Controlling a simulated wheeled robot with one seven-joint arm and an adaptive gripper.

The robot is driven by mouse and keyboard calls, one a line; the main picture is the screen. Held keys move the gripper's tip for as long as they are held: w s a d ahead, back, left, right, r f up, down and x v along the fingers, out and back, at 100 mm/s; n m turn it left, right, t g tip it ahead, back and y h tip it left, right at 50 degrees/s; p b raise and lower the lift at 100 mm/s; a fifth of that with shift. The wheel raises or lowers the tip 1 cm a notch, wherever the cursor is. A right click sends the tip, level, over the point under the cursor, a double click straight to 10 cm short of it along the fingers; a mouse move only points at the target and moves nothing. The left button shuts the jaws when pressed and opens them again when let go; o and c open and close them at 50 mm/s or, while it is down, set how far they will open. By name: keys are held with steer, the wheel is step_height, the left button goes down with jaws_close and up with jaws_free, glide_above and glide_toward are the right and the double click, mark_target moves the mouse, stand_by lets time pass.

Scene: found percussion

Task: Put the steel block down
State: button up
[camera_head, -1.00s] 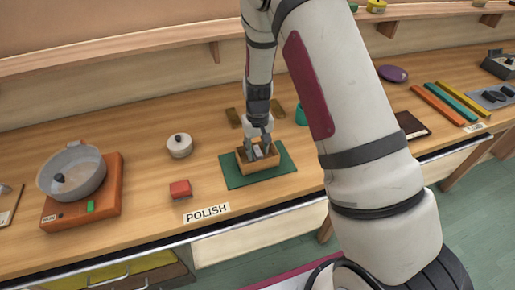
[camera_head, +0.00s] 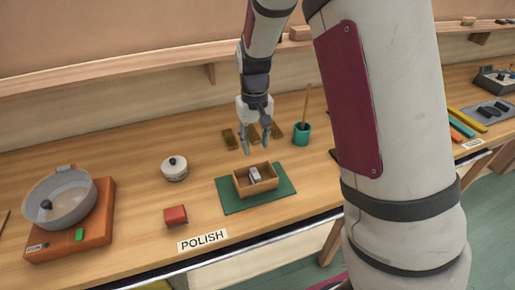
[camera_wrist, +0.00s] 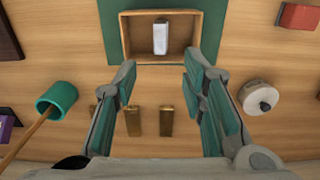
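The steel block (camera_head: 254,175) lies inside a small open wooden box (camera_head: 241,187), which sits on a green mat (camera_head: 232,207). In the wrist view the block (camera_wrist: 160,38) stands out pale inside the box (camera_wrist: 127,31), apart from the box walls. My gripper (camera_head: 257,146) is open and empty, above and behind the box. Its two fingers (camera_wrist: 161,80) are spread wide in the wrist view, with nothing between them.
Brass-coloured bars (camera_wrist: 166,121) lie behind the box. A teal cup (camera_head: 302,135) with a stick stands to their right. A lidded white pot (camera_head: 174,170), a red block (camera_head: 175,216) and an orange unit (camera_head: 97,225) with a glass bowl (camera_head: 62,202) are left.

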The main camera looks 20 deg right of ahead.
steer(key=s+r+t, duration=0.1)
steer(key=s+r, duration=0.4)
steer(key=r, duration=0.3)
steer(key=s+r+t, duration=0.2)
steer(key=s+r, duration=0.4)
steer(key=r, duration=0.2)
steer(key=s+r+t, duration=0.1)
steer(key=s+r, duration=0.1)
steer(key=s, duration=0.5)
steer(key=s+r+t, duration=0.1)
steer(key=s+r, duration=0.2)
steer(key=s, duration=0.4)
steer(key=shift+r+t, duration=0.3)
steer(key=shift+r, duration=0.05)
steer(key=shift+c, duration=0.6)
